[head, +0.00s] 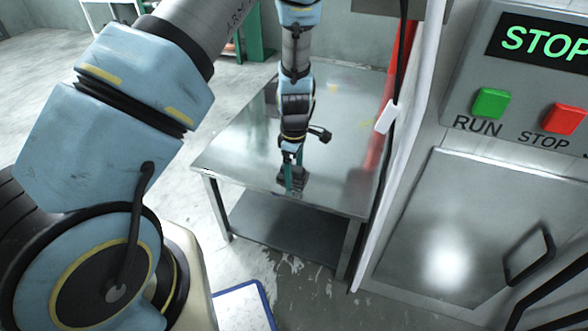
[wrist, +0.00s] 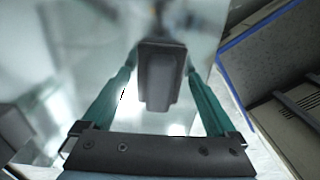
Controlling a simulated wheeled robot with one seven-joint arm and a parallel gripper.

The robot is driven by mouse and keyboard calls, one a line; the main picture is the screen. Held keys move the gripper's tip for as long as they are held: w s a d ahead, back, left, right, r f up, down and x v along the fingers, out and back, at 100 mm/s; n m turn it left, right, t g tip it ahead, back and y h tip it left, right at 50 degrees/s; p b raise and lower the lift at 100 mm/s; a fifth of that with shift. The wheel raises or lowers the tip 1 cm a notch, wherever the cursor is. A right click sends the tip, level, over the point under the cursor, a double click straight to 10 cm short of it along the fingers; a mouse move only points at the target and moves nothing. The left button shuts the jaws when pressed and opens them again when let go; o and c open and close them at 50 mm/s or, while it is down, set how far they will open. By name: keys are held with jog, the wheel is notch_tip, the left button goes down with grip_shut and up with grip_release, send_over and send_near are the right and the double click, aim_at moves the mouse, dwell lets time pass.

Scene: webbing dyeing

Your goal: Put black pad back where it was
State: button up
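The black pad (wrist: 158,75) is a small dark block with rounded edges, seen between the two green fingers in the wrist view. My gripper (wrist: 162,68) has its fingertips close against the pad's left and right sides and appears shut on it. In the head view my gripper (head: 290,180) points down over the steel table (head: 235,155), with the dark pad (head: 294,183) at its fingertips. I cannot tell whether the pad touches the tabletop; its underside is hidden.
A machine panel (head: 535,95) with RUN and STOP buttons and a steel door (head: 455,225) stands right of the table. A white, blue-edged board (head: 240,308) is at the bottom. The tabletop around my gripper looks mostly clear and reflective.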

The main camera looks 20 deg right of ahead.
aim_at(294, 167)
jog(key=shift+o, duration=0.2)
notch_tip(294, 167, up, 12)
jog(key=p, duration=0.2)
jog(key=shift+r, duration=0.2)
jog(key=w+a+r+m, duration=0.1)
jog(key=a+r+m, duration=0.3)
jog(key=a, duration=0.5)
jog(key=w+a+r+m, duration=0.1)
jog(key=a+r, duration=0.5)
jog(key=a, duration=0.2)
jog(key=s+a+r+m, duration=0.2)
jog(key=s+a, duration=0.1)
jog(key=a, duration=0.3)
jog(key=s+a+r+m+t, duration=0.1)
jog(key=s+a+r+m, duration=0.1)
jog(key=a, duration=0.5)
jog(key=shift+s+a+r+m+t, duration=0.3)
jog(key=shift+s+m, duration=0.1)
jog(key=shift+m, duration=0.4)
jog(key=shift+r, duration=0.1)
notch_tip(294, 167, up, 17)
jog(key=p, duration=1.7)
jog(key=shift+r, duration=0.15)
